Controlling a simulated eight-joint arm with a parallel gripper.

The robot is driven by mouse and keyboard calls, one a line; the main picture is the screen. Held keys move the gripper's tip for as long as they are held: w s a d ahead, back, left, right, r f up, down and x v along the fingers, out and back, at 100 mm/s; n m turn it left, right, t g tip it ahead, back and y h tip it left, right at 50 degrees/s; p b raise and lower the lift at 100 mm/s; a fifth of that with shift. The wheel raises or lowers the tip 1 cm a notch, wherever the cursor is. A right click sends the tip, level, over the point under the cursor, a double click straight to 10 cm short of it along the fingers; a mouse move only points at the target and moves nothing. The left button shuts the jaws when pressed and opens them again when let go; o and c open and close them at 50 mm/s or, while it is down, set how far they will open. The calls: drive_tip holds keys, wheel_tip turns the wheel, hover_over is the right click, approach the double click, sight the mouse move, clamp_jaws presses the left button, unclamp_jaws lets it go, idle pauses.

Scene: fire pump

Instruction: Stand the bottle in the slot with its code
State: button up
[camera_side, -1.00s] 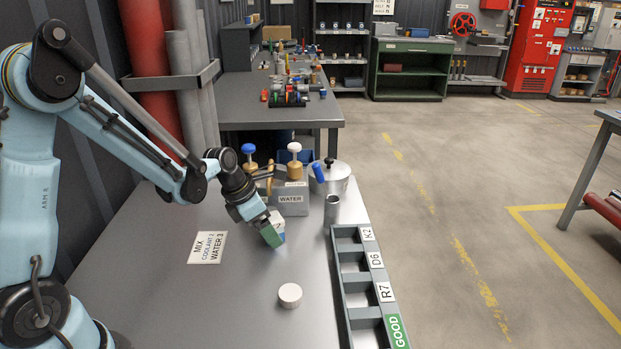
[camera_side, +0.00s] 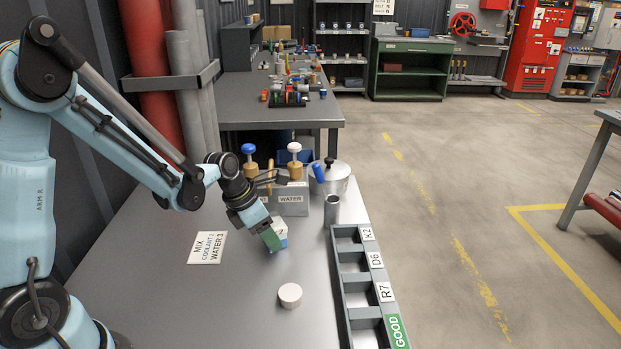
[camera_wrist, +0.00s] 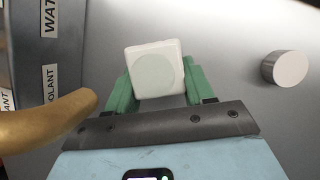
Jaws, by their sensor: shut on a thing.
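My gripper (camera_side: 272,238) has green fingers, pointing down just above or at the table in front of the dispenser. In the wrist view its fingers (camera_wrist: 158,90) are shut on a white, square-bodied bottle (camera_wrist: 155,68) with a pale round top. In the side view the bottle (camera_side: 281,231) is mostly hidden behind the fingers; no code on it can be read. I cannot tell whether its base touches the table. The grey slot rack (camera_side: 341,263) lies at the table's right edge, its slots labelled K2, D6, R7 and green GOOD. The visible slots look empty.
The WATER dispenser (camera_side: 291,203), a grey cylinder (camera_side: 331,211) and a lidded pot (camera_side: 338,178) stand behind. A MIX card (camera_side: 208,247) lies left. The front table is mostly clear.

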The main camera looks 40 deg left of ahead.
drive_tip(key=shift+s+d, duration=0.6)
drive_tip(key=shift+d, duration=0.45)
drive_tip(key=shift+s+d, duration=0.55)
drive_tip(key=shift+d, duration=0.5)
drive_tip(key=shift+s+d, duration=0.6)
drive_tip(key=shift+d, duration=0.45)
drive_tip(key=o, duration=1.2)
drive_tip(key=v, duration=1.2)
